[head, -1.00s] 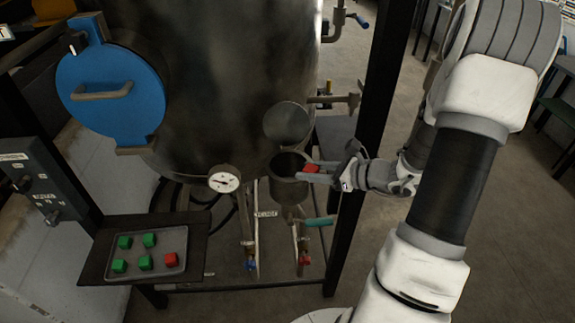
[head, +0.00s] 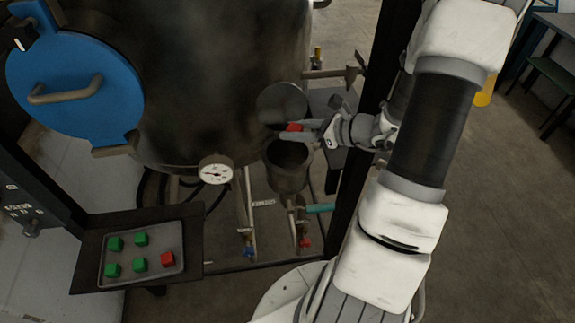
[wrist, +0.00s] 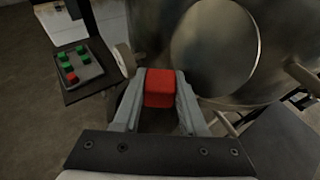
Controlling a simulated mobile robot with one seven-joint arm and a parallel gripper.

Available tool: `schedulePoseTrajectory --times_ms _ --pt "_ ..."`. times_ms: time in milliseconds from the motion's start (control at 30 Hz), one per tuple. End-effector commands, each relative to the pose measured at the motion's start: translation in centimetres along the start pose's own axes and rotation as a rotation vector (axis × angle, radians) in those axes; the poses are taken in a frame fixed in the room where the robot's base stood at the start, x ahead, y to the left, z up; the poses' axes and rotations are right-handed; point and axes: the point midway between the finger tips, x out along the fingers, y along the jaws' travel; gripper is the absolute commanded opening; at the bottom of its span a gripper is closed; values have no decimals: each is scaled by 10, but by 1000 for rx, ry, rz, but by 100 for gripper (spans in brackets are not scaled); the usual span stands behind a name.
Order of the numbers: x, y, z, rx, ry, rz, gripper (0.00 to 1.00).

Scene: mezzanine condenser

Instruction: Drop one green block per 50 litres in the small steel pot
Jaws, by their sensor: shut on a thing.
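My gripper (head: 312,133) is shut on a red block (head: 294,127), which also shows between the fingers in the wrist view (wrist: 159,88). The small steel pot (head: 288,176) stands upright, open at the top, at the front right of the large vessel. In the head view the block and fingertips show just above the pot's far rim, in front of a round steel disc (head: 281,98). The pot's bottom is too dark to tell what is inside. Several green blocks (head: 140,239) and one red block (head: 167,259) lie on a grey tray (head: 143,277) at the left.
A large steel vessel (head: 220,70) with a blue round door (head: 75,85) fills the back. A white dial gauge (head: 216,170) is left of the pot. Small valves (head: 304,241) are below it. A dark post (head: 345,215) stands right of the pot.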

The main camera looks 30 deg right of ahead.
Motion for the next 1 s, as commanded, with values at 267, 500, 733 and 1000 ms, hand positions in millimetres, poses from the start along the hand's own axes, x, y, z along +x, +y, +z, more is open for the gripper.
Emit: schedulePoseTrajectory --times_ms 267,500,733,1000 --pt "10 0 -24 2 0 0 0" --pt "20 0 -50 2 0 -1 0" --pt "22 0 -55 0 0 -1 0" --pt "22 0 -54 0 0 0 63"
